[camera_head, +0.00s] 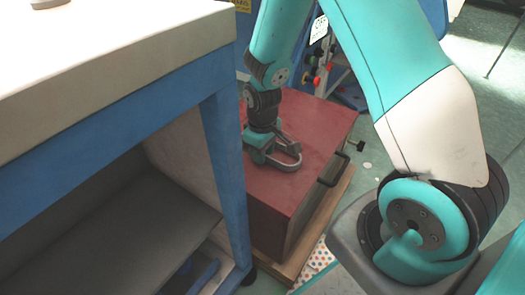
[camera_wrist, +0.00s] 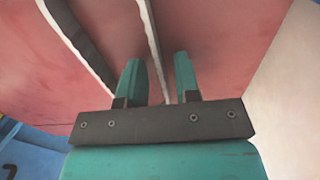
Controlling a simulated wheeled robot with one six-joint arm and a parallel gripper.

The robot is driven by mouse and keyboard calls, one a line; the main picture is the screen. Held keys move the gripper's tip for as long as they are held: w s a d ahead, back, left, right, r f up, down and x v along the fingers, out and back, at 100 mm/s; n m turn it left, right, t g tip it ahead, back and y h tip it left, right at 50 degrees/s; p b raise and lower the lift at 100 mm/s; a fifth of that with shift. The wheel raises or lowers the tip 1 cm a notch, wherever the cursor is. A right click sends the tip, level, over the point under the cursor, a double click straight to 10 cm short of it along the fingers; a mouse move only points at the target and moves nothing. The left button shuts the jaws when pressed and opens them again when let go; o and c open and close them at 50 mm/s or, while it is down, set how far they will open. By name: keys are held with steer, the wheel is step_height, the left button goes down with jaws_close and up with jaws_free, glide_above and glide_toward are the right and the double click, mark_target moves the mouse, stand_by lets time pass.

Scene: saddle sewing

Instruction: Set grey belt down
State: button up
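The grey belt (camera_head: 292,165) is a looped strap on top of a red box (camera_head: 318,120). In the wrist view the belt (camera_wrist: 76,32) shows as two dark strips with pale edges against the red surface. My gripper (camera_head: 262,153) is low over the box top, at the belt's left end. In the wrist view, one strip runs between the two teal fingers (camera_wrist: 160,80) and the other passes left of them. A gap shows between the fingers, wider than the strip. Whether the belt fully touches the box top is hard to tell.
A blue-framed table (camera_head: 222,150) with a pale top and a dark lower shelf stands close on the left. The box has black handles (camera_head: 332,168) and sits on a wooden base (camera_head: 322,232). A blue cabinet with coloured knobs (camera_head: 318,72) is behind.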

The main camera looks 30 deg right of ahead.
steer(key=shift+r, duration=0.1)
step_height(320, 180, up, 12)
steer(key=p, duration=0.5)
steer(key=shift+p, duration=0.3)
